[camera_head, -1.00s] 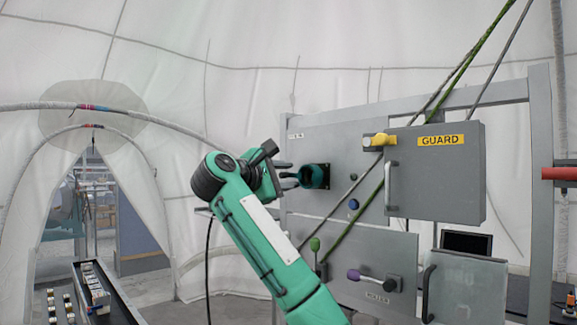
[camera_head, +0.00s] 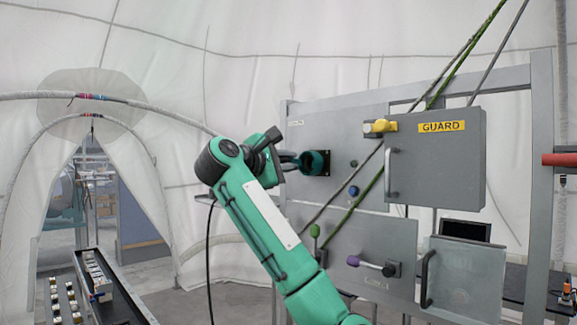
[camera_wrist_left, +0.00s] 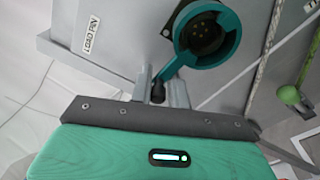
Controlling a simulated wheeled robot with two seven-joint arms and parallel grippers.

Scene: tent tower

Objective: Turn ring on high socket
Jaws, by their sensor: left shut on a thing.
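The high socket is a round dark socket with pins (camera_wrist_left: 208,32), set in the upper left of the grey panel. A teal ring (camera_wrist_left: 181,38) surrounds it, and a short teal lever (camera_wrist_left: 167,70) with a dark end sticks out from it toward my gripper. The ring also shows in the head view (camera_head: 317,163). My left gripper (camera_wrist_left: 159,92) is shut on the ring's lever, with one finger on each side of its dark end. In the head view, the left gripper (camera_head: 292,162) reaches the ring from the left. My right gripper is in neither view.
A grey GUARD box (camera_head: 437,165) with a yellow latch (camera_head: 379,126) stands out right of the socket. Slanting ropes (camera_head: 363,190) cross the panel. Green (camera_head: 315,230) and purple (camera_head: 353,261) knobs sit below. Free room lies left of the panel.

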